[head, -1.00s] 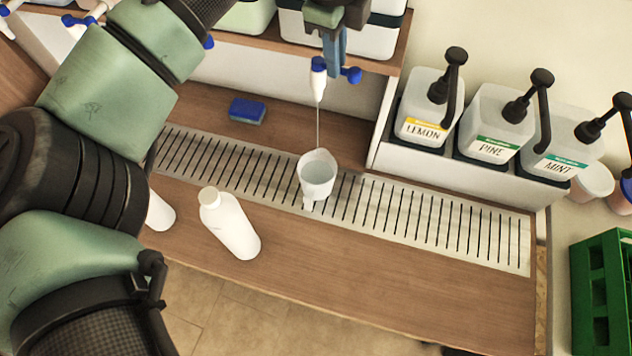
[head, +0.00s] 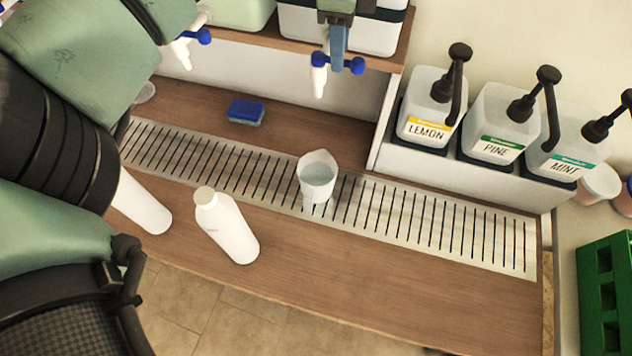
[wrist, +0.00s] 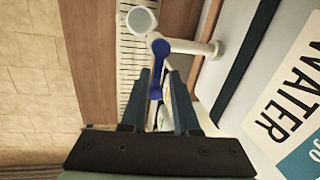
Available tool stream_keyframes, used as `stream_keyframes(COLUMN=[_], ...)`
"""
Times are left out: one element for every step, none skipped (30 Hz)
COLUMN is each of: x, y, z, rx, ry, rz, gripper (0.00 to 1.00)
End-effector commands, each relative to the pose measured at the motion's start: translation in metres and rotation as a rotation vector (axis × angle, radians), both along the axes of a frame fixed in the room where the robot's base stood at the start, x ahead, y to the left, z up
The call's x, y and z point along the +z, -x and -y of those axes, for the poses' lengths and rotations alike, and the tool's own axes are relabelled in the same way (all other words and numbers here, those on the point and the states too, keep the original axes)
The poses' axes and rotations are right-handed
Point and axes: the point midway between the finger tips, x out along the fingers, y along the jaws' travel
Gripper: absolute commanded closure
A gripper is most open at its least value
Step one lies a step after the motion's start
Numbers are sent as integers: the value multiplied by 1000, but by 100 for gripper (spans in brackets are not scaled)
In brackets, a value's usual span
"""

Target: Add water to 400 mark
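The clear measuring cup (head: 317,176) stands upright on the slatted drain grate below the water tap (head: 319,78). Clear liquid shows in it, but its marks are too small to read. No stream falls from the tap. My gripper (head: 337,35) is at the tap, partly cut off by the top edge in the head view. In the wrist view my gripper's fingers (wrist: 160,75) stand apart, on either side of the tap's blue lever (wrist: 156,90), with a small gap visible.
A white bottle (head: 229,228) stands on the counter's front, with another bottle (head: 142,205) left of it. A blue sponge (head: 246,111) lies behind the grate (head: 430,213). LEMON (head: 424,125), PINE (head: 497,140) and MINT (head: 562,155) pump jugs stand right. The front-right counter is clear.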

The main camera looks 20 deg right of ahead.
Motion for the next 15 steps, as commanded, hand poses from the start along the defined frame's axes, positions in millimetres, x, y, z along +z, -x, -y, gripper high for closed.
stream_keyframes(x=[0,0,-1,-1,-1,-1,-1,-1,-1,-1,-1,-1,-1,-1,-1], y=[0,0,0,1,1,1,1,1,1,1,1,1,1,1,0], z=[0,0,0,0,0,0,0,-1,-1,-1,-1,-1,0,0,0], rx=[-1,-1,-1,-1,-1,-1,-2,-2,-2,-2,-2,-2,-2,-2,-2], ry=[-1,-2,-2,-3,-3,-3,-3,-3,-4,-4,-4,-4,-4,-4,-4], rz=[-1,-1,-1,-2,-2,-3,-3,-3,-4,-4,-4,-4,-4,-4,-4], gripper=[60,54,50,50,50,50,50,50,50,50,50,50,50,50,50])
